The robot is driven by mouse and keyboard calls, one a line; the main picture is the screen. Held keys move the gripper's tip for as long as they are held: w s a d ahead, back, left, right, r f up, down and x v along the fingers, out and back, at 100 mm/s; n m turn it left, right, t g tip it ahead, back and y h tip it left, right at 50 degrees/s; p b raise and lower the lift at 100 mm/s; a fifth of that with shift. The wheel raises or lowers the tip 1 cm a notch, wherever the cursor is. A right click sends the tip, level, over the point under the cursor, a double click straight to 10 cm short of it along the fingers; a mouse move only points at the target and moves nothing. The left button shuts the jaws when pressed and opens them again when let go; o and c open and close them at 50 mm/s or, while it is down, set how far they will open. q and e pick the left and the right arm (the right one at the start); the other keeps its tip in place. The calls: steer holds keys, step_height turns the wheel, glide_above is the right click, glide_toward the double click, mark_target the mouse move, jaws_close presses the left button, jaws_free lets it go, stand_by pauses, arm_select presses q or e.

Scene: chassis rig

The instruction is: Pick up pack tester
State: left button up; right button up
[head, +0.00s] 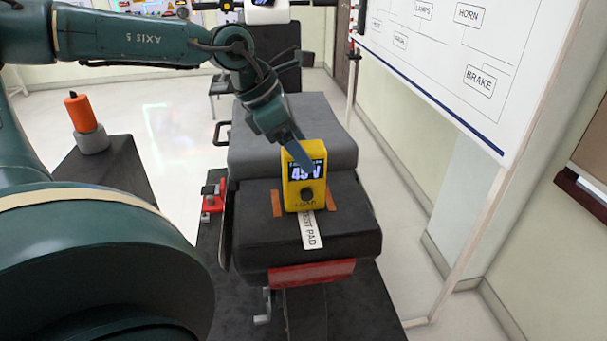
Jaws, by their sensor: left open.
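I cannot tell whether the fingers touch the tester. My right gripper is not in view.
The chassis (345,238) has a red panel at its near end. An orange cylinder (86,113) stands on a grey base on a dark surface at left. A red clamp-like part (212,200) sits beside the chassis. A whiteboard (455,60) on a stand is at right. Floor between is clear.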

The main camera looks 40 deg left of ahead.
mark_target(304, 177)
arm_select(q)
steer(key=shift+x, duration=1.95)
steer(key=shift+s, duration=0.1)
steer(key=shift+c, duration=0.2)
steer(key=c, duration=1.2)
steer(key=shift+c, duration=0.4)
steer(key=shift+r, duration=0.1)
